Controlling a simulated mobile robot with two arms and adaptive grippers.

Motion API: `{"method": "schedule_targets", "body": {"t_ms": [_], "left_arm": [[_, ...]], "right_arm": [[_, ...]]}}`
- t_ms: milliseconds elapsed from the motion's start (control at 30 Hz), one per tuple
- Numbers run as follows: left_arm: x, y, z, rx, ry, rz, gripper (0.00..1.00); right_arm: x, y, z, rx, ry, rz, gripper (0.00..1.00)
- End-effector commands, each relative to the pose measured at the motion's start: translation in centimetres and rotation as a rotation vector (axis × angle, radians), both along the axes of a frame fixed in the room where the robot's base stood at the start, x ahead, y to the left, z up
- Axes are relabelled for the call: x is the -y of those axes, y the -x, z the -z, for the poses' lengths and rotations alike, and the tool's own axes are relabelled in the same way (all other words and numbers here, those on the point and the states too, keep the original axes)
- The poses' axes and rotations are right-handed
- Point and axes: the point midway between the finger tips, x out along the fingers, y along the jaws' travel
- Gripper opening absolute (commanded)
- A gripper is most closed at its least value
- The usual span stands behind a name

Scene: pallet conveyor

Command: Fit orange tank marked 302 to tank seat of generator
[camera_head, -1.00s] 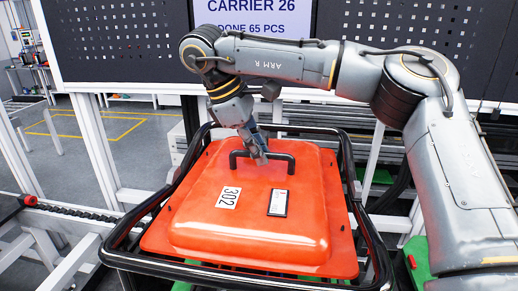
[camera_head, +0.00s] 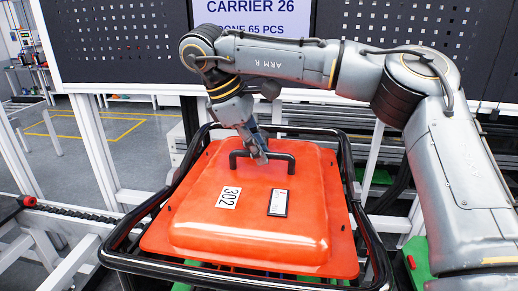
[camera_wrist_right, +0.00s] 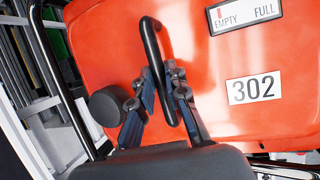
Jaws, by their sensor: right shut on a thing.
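The orange tank (camera_head: 250,225) marked 302 lies flat within the black tubular frame (camera_head: 120,252) of the generator in the head view. Its black handle (camera_head: 284,159) stands on top toward the back. My right gripper (camera_head: 262,158) reaches down to the handle and is shut on it. In the right wrist view, the fingers of the right gripper (camera_wrist_right: 168,90) lie on both sides of the handle bar (camera_wrist_right: 155,60), and the 302 label (camera_wrist_right: 254,89) and a fuel gauge (camera_wrist_right: 245,13) show. The tank seat is hidden beneath the tank. My left gripper is not in view.
A dark perforated board (camera_head: 120,40) with a screen (camera_head: 252,17) reading CARRIER 26 stands behind. White posts (camera_head: 98,150) and conveyor rails (camera_head: 70,211) flank the frame. A green part with a red button (camera_head: 411,262) is at the right.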

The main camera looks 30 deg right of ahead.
Motion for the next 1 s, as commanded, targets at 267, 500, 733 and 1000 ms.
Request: {"method": "schedule_targets", "body": {"t_ms": [267, 500, 733, 1000], "left_arm": [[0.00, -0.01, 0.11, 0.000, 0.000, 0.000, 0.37], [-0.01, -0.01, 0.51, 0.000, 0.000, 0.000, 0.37], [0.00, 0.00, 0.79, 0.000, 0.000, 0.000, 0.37], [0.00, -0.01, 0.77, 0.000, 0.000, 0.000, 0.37]], "right_arm": [[0.00, -0.01, -0.16, 0.006, 0.000, 0.001, 0.00], [-0.01, 0.00, 0.22, 0.005, 0.000, 0.000, 0.00], [-0.03, 0.01, 0.48, 0.005, 0.000, 0.000, 0.00], [-0.02, 0.01, 0.45, 0.005, 0.000, 0.000, 0.00]]}}
